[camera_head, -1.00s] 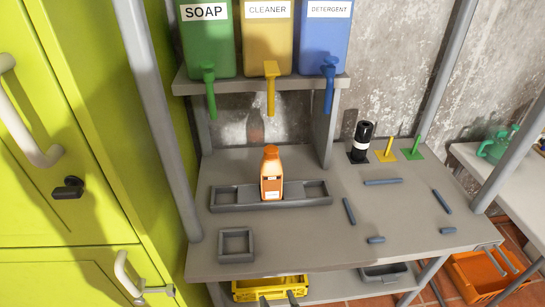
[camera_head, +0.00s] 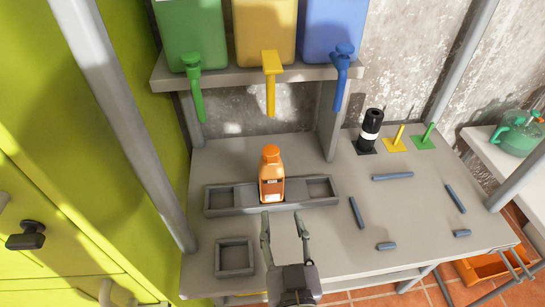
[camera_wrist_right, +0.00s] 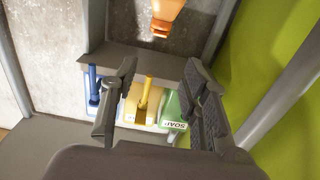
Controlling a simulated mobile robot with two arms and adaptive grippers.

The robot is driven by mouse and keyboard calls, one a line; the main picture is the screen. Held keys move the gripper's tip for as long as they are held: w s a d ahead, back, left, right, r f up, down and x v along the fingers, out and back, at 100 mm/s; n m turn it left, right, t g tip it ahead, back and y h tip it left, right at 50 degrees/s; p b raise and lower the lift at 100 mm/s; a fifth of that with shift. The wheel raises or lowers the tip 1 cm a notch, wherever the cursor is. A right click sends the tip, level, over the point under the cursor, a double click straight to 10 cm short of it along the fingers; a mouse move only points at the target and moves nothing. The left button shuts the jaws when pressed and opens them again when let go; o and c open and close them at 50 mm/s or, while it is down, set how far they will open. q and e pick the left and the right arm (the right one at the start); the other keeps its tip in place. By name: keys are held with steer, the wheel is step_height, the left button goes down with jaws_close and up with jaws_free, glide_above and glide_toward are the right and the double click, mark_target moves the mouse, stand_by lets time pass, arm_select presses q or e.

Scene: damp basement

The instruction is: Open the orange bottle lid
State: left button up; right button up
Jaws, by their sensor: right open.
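The orange bottle (camera_head: 271,185) stands upright in the middle of a grey tray (camera_head: 222,206) on the workbench. Its orange lid (camera_head: 270,153) is on top. My right gripper (camera_head: 283,220) is open and empty, in front of the bottle and slightly to its right in the head view, apart from it. In the right wrist view, which looks upside down, part of the orange bottle (camera_wrist_right: 167,15) shows at the top edge, beyond the open fingers (camera_wrist_right: 160,75). My left gripper is not in view.
Green, yellow and blue dispensers (camera_head: 265,30) with taps stand on a shelf above. A small square tray (camera_head: 234,257) sits at the front left. A black bottle (camera_head: 370,128) and several blue-grey bars (camera_head: 393,176) are on the right. A green cabinet (camera_head: 90,180) borders the left.

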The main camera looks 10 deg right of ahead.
steer(key=p, duration=0.2)
glide_toward(273, 164)
steer(key=w+p, duration=0.3)
steer(key=w, duration=0.6)
steer(key=shift+w+p, duration=0.25)
steer(key=shift+p, duration=0.05)
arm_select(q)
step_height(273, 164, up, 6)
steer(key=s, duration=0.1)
arm_select(e)
jaws_close()
